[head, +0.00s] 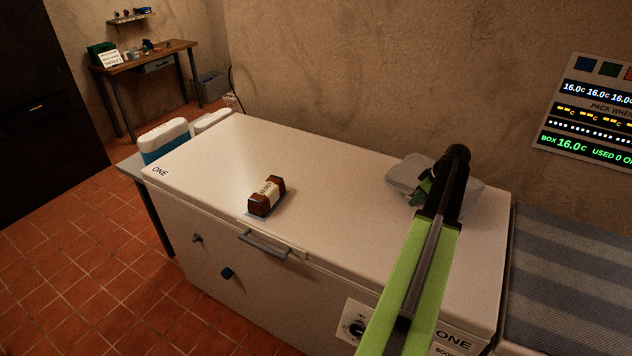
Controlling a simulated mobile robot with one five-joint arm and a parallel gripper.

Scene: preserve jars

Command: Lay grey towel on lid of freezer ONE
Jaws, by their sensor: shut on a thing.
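Freezer ONE (230,240) is a white chest freezer with its lid (330,190) shut and "ONE" labels at two corners. My gripper (428,186) is over the right part of the lid, towards the wall. It is shut on the grey towel (404,172), a pale grey folded cloth that shows on both sides of my arm. My arm hides the towel's middle and most of the fingers. I cannot tell whether the towel touches the lid or hangs just above it.
A brown item with a white label (267,196) lies on a blue patch at the lid's front, left of middle. The lid between it and the towel is clear. A striped grey surface (570,290) adjoins the right.

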